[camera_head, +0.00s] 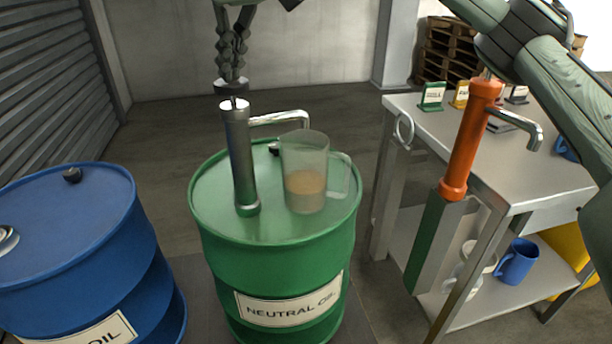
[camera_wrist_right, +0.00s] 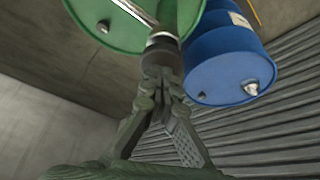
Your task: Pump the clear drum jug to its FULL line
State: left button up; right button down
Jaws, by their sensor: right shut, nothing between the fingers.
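The clear drum jug (camera_head: 304,160) stands upright on the green drum (camera_head: 225,190), its handle to the right. Tan liquid (camera_head: 305,190) fills roughly its lower half; no FULL line can be made out. The grey metal pump (camera_head: 241,160) stands on the drum left of the jug, and its spout (camera_head: 280,118) reaches to the jug's rim. My right gripper (camera_head: 232,78) is shut and empty, its fingertips at the dark pump knob (camera_head: 232,88). The wrist view shows the shut fingers (camera_wrist_right: 160,76) against the knob (camera_wrist_right: 160,55). My left gripper is not in view.
A blue drum (camera_head: 75,210) stands at the left. At the right, a steel table (camera_head: 440,122) holds small label signs (camera_head: 432,96); an orange pump (camera_head: 468,140) stands by it. A blue mug (camera_head: 517,262) sits on the lower shelf. The floor behind the green drum is clear.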

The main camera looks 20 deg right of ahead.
notch_tip(320, 180, up, 4)
jog(key=p, duration=0.3)
jog(key=shift+r, duration=0.2)
jog(key=shift+r+p, duration=0.7)
jog(key=shift+r, duration=0.35)
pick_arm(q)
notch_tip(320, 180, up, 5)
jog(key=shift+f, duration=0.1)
pick_arm(e)
jog(key=shift+f, duration=0.25)
pick_arm(q)
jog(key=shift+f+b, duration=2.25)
jog(key=shift+b, duration=0.15)
pick_arm(e)
jog(key=shift+f, duration=3.65)
notch_tip(320, 180, up, 5)
jog(key=p, duration=0.4)
jog(key=shift+r+p, duration=0.35)
jog(key=shift+r, duration=1)
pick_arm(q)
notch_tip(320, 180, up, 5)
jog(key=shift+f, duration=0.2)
